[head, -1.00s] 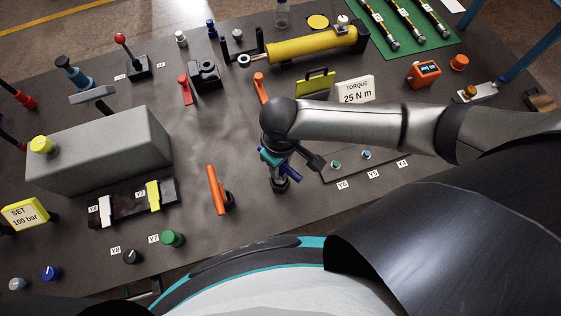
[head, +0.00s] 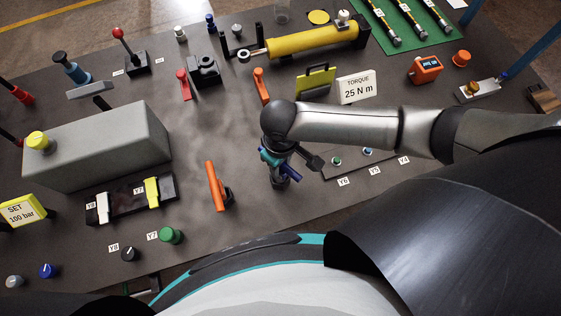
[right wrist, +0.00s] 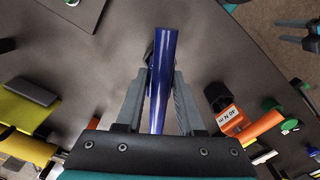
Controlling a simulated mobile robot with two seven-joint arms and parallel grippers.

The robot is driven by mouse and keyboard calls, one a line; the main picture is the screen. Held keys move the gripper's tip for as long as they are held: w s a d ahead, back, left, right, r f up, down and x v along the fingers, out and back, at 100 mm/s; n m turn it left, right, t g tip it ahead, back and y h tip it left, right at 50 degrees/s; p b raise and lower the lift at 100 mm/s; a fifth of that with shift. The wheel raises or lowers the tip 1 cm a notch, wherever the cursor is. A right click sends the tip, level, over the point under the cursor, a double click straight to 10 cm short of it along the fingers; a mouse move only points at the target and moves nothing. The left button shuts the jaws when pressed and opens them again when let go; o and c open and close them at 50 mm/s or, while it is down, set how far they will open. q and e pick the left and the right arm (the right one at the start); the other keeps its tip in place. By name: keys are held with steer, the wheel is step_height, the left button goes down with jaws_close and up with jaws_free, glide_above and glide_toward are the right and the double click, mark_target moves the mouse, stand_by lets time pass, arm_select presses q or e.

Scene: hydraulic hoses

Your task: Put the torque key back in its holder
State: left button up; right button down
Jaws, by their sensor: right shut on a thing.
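My right gripper (right wrist: 158,100) is shut on a blue bar-like handle (right wrist: 164,60), which sticks out beyond the fingers in the right wrist view. In the head view the blue handle (head: 291,172) shows below my right wrist, low over the table; the fingers are mostly hidden by the arm. I take it as the torque key, though no marking on it is readable. Its lower end and any contact with the table cannot be made out. No holder for it can be clearly picked out. A sign reading TORQUE 25 N m (head: 357,87) stands behind the arm.
An orange handle (head: 215,185) with a black mount stands left of my gripper. A plate with small buttons (head: 352,161) lies to the right. A grey box (head: 100,145), a yellow cylinder (head: 310,43) and another orange handle (head: 261,86) stand around. Table left of the gripper is partly clear.

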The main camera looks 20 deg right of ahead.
steer(key=shift+f, duration=0.55)
steer(key=shift+c, duration=2.2)
jaws_free()
step_height(320, 180, up, 15)
steer(key=p, duration=0.1)
steer(key=shift+r, duration=0.15)
